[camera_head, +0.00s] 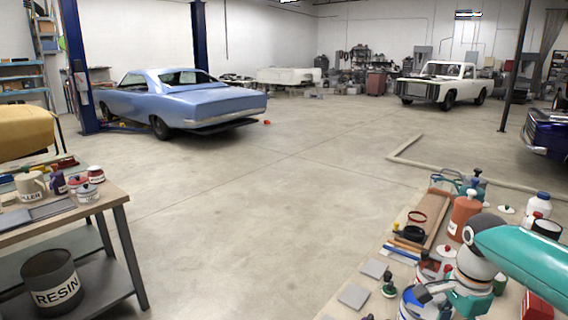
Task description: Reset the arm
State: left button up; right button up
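My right arm comes in from the lower right, with a teal link and a grey-white joint, over the right-hand workbench (348,314). Its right gripper (428,294) seems to be the small dark and blue part at the end, low over the crowded bench. It blends with the cans and tools behind it, so I cannot make out whether its fingers are apart or whether it touches anything. My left arm and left gripper do not show.
The right bench holds an orange bottle (463,216), a wooden tray, grey square pads (354,295) and several cans. The left bench (115,195) carries jars, with a RESIN bucket (52,280) on its lower shelf. Open concrete floor lies between; a blue car (185,98) stands beyond.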

jog(key=s+a+f+n+g+y, duration=0.15)
jog(key=s+a+f, duration=0.3)
jog(key=f, duration=0.55)
jog(key=s+a+f+n+g, duration=0.1)
jog(key=s+a+f+g, duration=0.3)
jog(key=f, duration=0.7)
jog(key=s+a+f+n+t+y, duration=0.25)
jog(key=s+a+f+n, duration=0.55)
jog(key=s+a+f, duration=0.55)
jog(key=w+n+t, duration=0.2)
jog(key=n, duration=0.1)
jog(key=w+n+t, duration=0.1)
jog(key=shift+w+f+n+t, duration=0.25)
jog(key=shift+w+t, duration=0.05)
jog(key=shift+w, duration=0.05)
